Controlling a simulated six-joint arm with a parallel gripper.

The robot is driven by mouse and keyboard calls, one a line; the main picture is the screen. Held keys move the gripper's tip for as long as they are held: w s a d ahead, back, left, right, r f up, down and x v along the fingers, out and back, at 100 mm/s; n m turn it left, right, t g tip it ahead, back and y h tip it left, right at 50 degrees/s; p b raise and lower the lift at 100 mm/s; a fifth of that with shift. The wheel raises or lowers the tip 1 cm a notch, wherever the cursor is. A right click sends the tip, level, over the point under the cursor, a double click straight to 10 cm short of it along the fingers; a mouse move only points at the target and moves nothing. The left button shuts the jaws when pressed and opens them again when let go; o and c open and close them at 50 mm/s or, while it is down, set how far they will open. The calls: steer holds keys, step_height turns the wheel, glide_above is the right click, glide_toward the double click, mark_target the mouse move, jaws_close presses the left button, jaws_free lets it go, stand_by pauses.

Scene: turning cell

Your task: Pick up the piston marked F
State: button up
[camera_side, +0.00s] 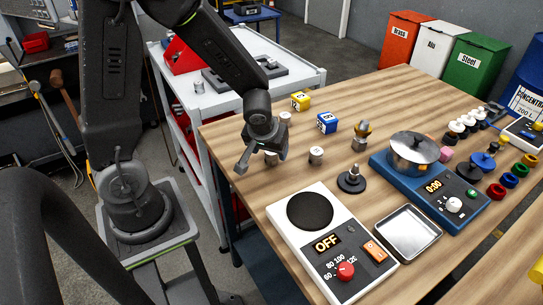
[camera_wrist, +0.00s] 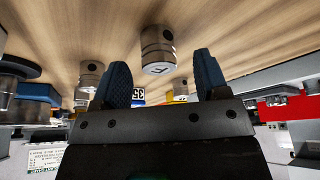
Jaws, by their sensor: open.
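In the wrist view a grey metal piston marked F (camera_wrist: 157,45) stands just beyond my gripper (camera_wrist: 161,70), in line with the gap between its two blue-black fingers. The fingers are apart and nothing is between them. In the side view my gripper (camera_side: 261,160) is low over the near left part of the table.
A blue block (camera_side: 326,123) and a yellow block (camera_side: 300,101) sit behind the pistons.

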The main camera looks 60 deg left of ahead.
steer(key=shift+x, duration=1.35)
steer(key=c, duration=1.1)
